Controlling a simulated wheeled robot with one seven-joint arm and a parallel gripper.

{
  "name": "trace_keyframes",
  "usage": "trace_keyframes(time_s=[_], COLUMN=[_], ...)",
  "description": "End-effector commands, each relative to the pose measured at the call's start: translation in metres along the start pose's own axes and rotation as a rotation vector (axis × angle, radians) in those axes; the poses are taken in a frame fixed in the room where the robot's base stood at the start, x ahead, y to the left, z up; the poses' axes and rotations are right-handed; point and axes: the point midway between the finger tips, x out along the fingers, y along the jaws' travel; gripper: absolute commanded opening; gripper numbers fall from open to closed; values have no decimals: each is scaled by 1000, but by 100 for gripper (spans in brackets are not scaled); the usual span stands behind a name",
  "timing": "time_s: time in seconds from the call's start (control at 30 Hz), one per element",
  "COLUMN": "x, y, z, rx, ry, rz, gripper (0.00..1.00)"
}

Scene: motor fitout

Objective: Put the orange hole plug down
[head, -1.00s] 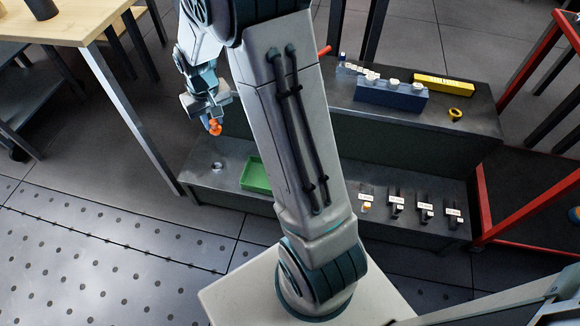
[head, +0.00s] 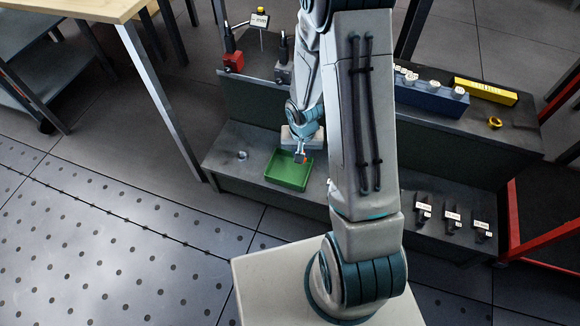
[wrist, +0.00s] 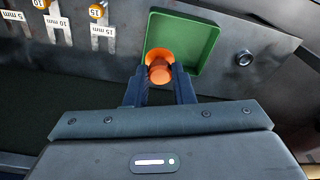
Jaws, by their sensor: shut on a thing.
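The orange hole plug (wrist: 159,68) is between the fingertips of my gripper (wrist: 164,82) in the wrist view, and the gripper is shut on it. In the head view my gripper (head: 300,155) is over the right part of the green tray (head: 287,175), and only a small bit of orange shows there. The green tray also shows in the wrist view (wrist: 201,38), beyond the plug. The gap between plug and tray floor cannot be told.
The tray sits on the lower step of a dark bench (head: 225,165). A small metal ring (head: 241,155) lies left of it. Labelled holders (head: 452,218) stand to the right. A blue block (head: 430,97) and a yellow block (head: 485,91) are on the upper step.

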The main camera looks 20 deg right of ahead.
Motion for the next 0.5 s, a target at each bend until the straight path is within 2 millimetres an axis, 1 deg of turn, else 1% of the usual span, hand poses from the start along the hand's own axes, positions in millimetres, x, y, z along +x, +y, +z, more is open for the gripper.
trace_keyframes(time_s=[0.03, 0.1, 0.2, 0.37, 0.43, 0.5], x=[12, 23, 32, 39, 43, 49], y=[2, 4, 6, 7, 7, 4], z=[13, 26, 40, 51, 50, 45], rx=[13, 39, 69, 94, 101, 104], ry=[-7, -6, -3, -1, 1, 1], rz=[5, 9, 12, 13, 14, 13], gripper=[1, 1, 1, 1, 1, 1])
